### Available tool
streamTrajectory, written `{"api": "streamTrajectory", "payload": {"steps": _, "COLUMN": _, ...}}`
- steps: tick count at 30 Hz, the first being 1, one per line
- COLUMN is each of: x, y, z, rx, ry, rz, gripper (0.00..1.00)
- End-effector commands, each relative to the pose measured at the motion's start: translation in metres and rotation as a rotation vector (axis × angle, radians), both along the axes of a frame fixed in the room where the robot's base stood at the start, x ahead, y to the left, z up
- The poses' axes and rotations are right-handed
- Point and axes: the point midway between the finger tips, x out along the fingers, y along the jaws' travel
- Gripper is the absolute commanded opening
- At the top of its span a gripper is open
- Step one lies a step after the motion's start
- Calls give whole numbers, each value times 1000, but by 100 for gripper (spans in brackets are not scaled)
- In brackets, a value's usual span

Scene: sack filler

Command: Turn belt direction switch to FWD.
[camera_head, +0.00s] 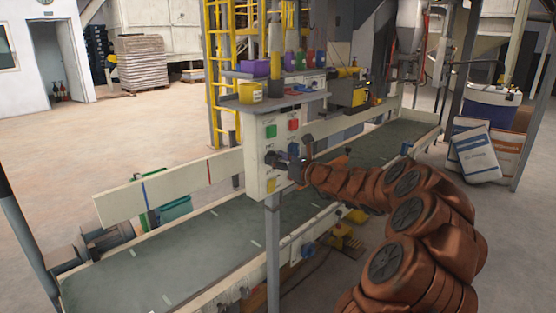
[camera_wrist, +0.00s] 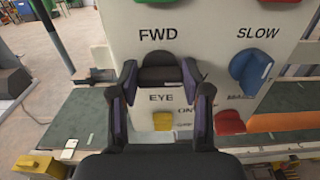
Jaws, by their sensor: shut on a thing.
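The control panel (camera_head: 262,138) stands upright beside the conveyor belt. In the wrist view a black switch (camera_wrist: 161,76) sits on the panel (camera_wrist: 215,18), under the printed FWD label (camera_wrist: 157,35). My gripper (camera_wrist: 160,88) is shut on this switch, with one finger at its left side and one at its right. Which way the switch points is hard to tell, as the fingers cover its sides. In the head view my gripper (camera_head: 284,162) is at the panel's front, and the switch is mostly hidden.
A blue knob (camera_wrist: 251,68) under SLOW is close to the right finger. A red control (camera_wrist: 229,122) and a yellow one (camera_wrist: 163,121) are below. The conveyor belt (camera_head: 190,262) runs under the panel. A shelf with bins (camera_head: 250,92) is above.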

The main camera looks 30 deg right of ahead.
Motion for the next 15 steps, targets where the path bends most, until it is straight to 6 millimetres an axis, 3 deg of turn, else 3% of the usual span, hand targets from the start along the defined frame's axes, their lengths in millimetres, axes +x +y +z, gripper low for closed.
{"api": "streamTrajectory", "payload": {"steps": 3, "x": 0, "y": 0, "z": 0, "rx": 0, "ry": 0, "rz": 0, "gripper": 13}}
{"api": "streamTrajectory", "payload": {"steps": 15, "x": 0, "y": 1, "z": -1, "rx": -82, "ry": -24, "rz": 1, "gripper": 13}}
